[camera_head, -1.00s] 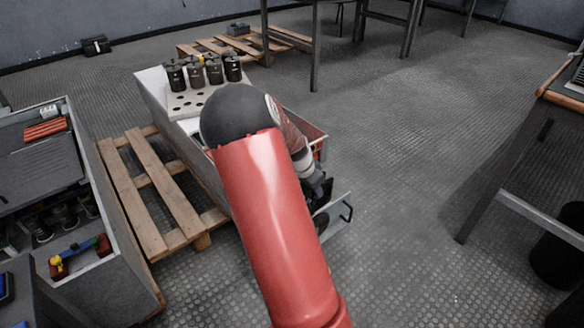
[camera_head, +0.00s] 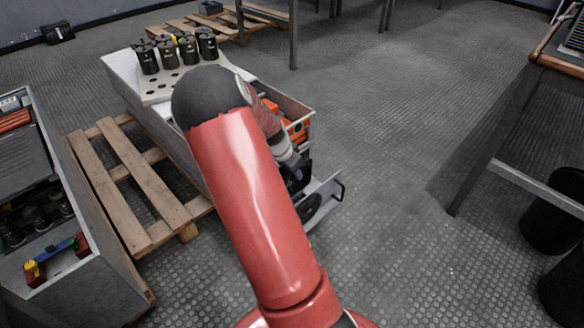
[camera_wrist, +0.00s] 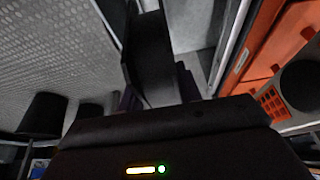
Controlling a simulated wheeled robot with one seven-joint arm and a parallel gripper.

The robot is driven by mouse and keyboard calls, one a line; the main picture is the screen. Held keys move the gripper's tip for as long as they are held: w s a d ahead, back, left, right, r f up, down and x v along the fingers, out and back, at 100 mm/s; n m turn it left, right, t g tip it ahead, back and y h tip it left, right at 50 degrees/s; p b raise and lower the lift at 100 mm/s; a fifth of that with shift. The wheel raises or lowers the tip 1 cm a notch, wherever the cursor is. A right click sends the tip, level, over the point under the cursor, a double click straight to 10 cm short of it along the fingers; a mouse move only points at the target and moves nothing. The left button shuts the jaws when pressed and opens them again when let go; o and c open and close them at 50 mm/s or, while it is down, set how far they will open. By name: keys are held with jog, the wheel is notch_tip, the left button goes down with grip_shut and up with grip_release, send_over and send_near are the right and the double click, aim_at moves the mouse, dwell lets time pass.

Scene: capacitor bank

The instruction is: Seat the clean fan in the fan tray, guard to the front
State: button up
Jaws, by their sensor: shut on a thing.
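My gripper (camera_head: 297,178) is at the front end of the long grey cabinet, mostly hidden behind my red arm in the head view. In the wrist view its fingers are shut on a dark, flat-sided block (camera_wrist: 150,62), which appears to be the fan. Its guard face cannot be made out there. The pale metal fan tray (camera_head: 328,190) sticks out at the cabinet's front end and has a black handle. A dark round shape (camera_head: 310,208) shows at the tray, just below the gripper. I cannot tell whether the held fan is seated or only above the tray.
The grey cabinet (camera_head: 128,75) carries several black capacitors (camera_head: 180,50) at its far end. Orange parts (camera_head: 293,128) show inside its front end and in the wrist view (camera_wrist: 270,70). A wooden pallet (camera_head: 140,185) lies left. Open floor and a bench (camera_head: 500,120) are right.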

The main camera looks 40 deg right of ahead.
aim_at(292, 195)
jog(key=shift+f+b, duration=2.25)
jog(key=shift+f, duration=1.2)
jog(key=shift+f+b, duration=0.9)
jog(key=shift+f, duration=0.3)
jog(key=shift+f, duration=1.3)
jog(key=o, duration=1.3)
jog(key=shift+c, duration=0.2)
